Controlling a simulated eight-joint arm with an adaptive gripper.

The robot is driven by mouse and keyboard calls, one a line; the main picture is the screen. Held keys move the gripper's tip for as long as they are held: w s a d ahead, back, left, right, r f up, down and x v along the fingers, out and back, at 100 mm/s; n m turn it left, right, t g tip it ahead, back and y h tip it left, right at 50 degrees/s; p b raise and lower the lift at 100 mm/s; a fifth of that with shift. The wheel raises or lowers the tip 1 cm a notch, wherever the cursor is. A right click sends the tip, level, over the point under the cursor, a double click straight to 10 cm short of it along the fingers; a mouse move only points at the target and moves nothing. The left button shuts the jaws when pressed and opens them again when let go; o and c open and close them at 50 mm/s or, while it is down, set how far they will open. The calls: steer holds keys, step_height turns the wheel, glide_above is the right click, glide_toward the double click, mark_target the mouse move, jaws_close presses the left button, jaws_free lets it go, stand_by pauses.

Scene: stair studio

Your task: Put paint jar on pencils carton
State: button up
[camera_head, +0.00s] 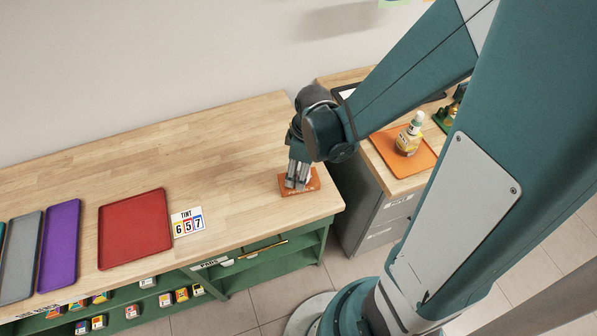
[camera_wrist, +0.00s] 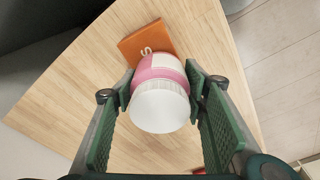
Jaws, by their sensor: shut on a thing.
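The pencils carton (camera_head: 312,188) is a flat orange box with pale lettering, near the front right corner of the wooden counter. It also shows in the wrist view (camera_wrist: 150,42), partly covered by the jar. The paint jar (camera_wrist: 160,92) is pink with a white label and a white lid. My gripper (camera_wrist: 158,88) is shut on the jar, one green finger on each side. In the head view my gripper (camera_head: 298,178) points down over the carton, and the jar is hidden by the fingers. I cannot tell whether the jar touches the carton.
A red tray (camera_head: 134,228), a purple tray (camera_head: 60,245) and a grey tray (camera_head: 20,258) lie to the left, with a number card (camera_head: 187,222) beside the red one. A bottle (camera_head: 408,138) stands on an orange mat (camera_head: 424,158) on the right cabinet. The counter's back is clear.

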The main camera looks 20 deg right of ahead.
steer(key=shift+f, duration=0.15)
steer(key=o, duration=1)
steer(key=shift+o, duration=0.2)
steer(key=shift+s+d+r+p, duration=0.2)
steer(key=shift+r+p, duration=0.2)
steer(key=shift+r, duration=1.65)
steer(key=shift+s+d+r+p, duration=0.15)
steer(key=shift+r+p, duration=0.2)
steer(key=shift+r, duration=1.65)
steer(key=shift+s+d+r+p, duration=0.15)
steer(key=shift+r+p, duration=0.25)
steer(key=shift+r, duration=1.65)
steer(key=shift+r, duration=0.1)
